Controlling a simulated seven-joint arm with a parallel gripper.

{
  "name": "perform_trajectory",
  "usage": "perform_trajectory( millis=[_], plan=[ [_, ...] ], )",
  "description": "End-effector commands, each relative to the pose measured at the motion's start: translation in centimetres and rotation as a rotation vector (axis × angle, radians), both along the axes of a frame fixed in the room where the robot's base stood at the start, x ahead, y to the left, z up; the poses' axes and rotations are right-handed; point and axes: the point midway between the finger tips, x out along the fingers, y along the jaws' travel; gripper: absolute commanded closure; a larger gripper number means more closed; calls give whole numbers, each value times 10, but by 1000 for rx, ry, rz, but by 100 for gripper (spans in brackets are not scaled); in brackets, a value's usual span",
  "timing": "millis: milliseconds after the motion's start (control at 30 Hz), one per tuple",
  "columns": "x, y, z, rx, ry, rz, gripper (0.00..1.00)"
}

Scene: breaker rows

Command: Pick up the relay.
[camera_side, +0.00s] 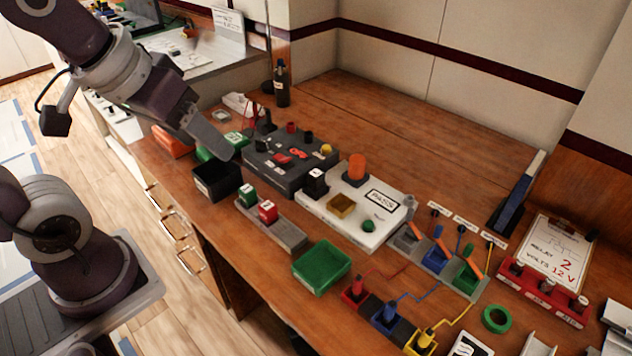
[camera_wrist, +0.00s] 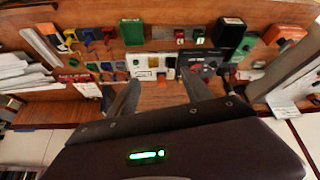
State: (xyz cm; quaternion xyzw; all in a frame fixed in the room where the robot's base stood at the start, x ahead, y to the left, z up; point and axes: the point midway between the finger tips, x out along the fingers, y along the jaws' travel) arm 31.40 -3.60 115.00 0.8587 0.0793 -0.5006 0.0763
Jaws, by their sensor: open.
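No part carries a readable relay name, so I cannot tell for certain which one is the relay. Candidate blocks are a green block (camera_side: 247,195) and a red block (camera_side: 267,211) upright in a grey rack (camera_side: 285,236), and a black block (camera_side: 316,182) at the left end of the white panel (camera_side: 350,232). The clipboard (camera_side: 548,254) reads "RELAY 2" and "VOLTS 12 V". My gripper (camera_side: 228,152) is above the black bin (camera_side: 218,182), left of these blocks. In the wrist view my gripper (camera_wrist: 160,80) has its fingers apart with nothing between them.
A dark control box (camera_side: 285,165) stands behind the black bin. A green tray (camera_side: 321,268) sits at the front edge. Coloured switches (camera_side: 437,258) and plugs with wires (camera_side: 388,318) stand to the right. The table's back area (camera_side: 400,140) is clear.

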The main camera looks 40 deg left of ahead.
Motion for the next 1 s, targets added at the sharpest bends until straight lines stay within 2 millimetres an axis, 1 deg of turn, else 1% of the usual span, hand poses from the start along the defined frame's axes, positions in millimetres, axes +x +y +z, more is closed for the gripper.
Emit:
perform_trajectory(
  millis=[33, 67, 100, 167, 200, 267, 300, 367, 400, 467, 500, 533, 600, 700, 800, 833, 900, 1000],
  plan=[
    [29, 7, -14, -36, 9, 106, 42],
    [49, 12, -23, -68, -1, 178, 42],
    [75, 17, -37, -120, -17, 272, 42],
    [110, 24, -62, -215, -39, 410, 42],
    [131, 28, -81, -292, -52, 502, 42],
    [159, 33, -110, -425, -71, 643, 42],
    [175, 35, -131, -525, -78, 741, 42],
    [196, 38, -161, -693, -88, 897, 42],
    [207, 39, -180, -815, -94, 1006, 42],
    [221, 41, -207, -1012, -98, 1183, 42],
    [229, 43, -223, -1152, -101, 1305, 42],
    [235, 45, -234, -1259, -103, 1398, 42],
    [243, 52, -254, -1505, -112, 1607, 42],
    [248, 65, -272, -1806, -132, 1853, 42],
    [248, 77, -282, -2006, -156, 2004, 42],
    [248, 80, -284, -2044, -162, 2032, 42],
    [249, 83, -286, -2098, -171, 2065, 42],
    [259, 84, -291, -2110, -175, 2070, 42]
  ],
)
